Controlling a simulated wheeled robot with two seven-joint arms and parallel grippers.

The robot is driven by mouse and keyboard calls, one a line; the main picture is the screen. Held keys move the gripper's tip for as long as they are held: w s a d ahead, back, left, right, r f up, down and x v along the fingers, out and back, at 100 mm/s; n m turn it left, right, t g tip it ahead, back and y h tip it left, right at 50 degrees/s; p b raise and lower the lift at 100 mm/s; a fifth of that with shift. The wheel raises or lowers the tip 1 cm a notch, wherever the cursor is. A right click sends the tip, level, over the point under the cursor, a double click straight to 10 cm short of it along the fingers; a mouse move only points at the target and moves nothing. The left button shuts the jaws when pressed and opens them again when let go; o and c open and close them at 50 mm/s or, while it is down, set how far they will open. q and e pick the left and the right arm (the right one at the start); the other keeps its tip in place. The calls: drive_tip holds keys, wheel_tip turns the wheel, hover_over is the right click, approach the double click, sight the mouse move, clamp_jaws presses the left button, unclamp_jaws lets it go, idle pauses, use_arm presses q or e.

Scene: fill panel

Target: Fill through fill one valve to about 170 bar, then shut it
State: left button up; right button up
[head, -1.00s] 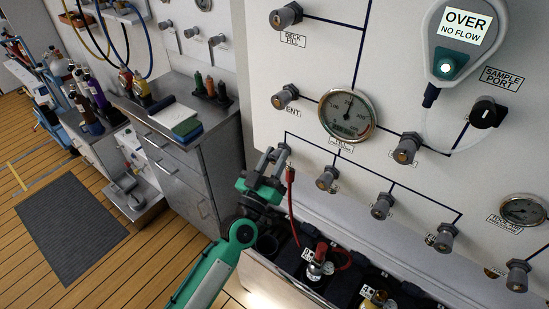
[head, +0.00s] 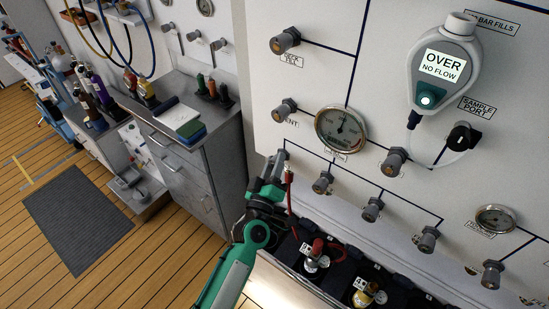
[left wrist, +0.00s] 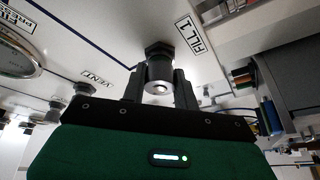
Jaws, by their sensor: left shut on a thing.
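My left gripper (head: 274,172) is at the lower left edge of the white fill panel (head: 283,80). In the left wrist view its two fingers (left wrist: 157,82) are shut on the fill one valve (left wrist: 158,70), a round grey knob beside the label FILL 1 (left wrist: 189,34). In the head view the arm mostly hides this valve. The round pressure gauge (head: 341,129) has its needle pointing roughly up; its numbers are too small to read. A cut-off gauge also shows in the left wrist view (left wrist: 15,50). My right gripper is not in view.
A red hose (head: 289,180) hangs close beside my left gripper. Below stand cylinders, one with a red-topped valve (head: 318,248). A sample analyser (head: 443,68) reads OVER, NO FLOW. Several other valve knobs (head: 372,209) line the panel. A steel cabinet (head: 190,172) stands left.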

use_arm(q)
drive_tip(key=shift+n, duration=0.3)
drive_tip(key=o, duration=1)
drive_tip(key=shift+c, duration=0.2)
drive_tip(key=b+v, duration=0.4)
drive_tip(key=v, duration=0.9)
drive_tip(key=shift+s, duration=0.4)
drive_tip(key=shift+f, duration=0.1)
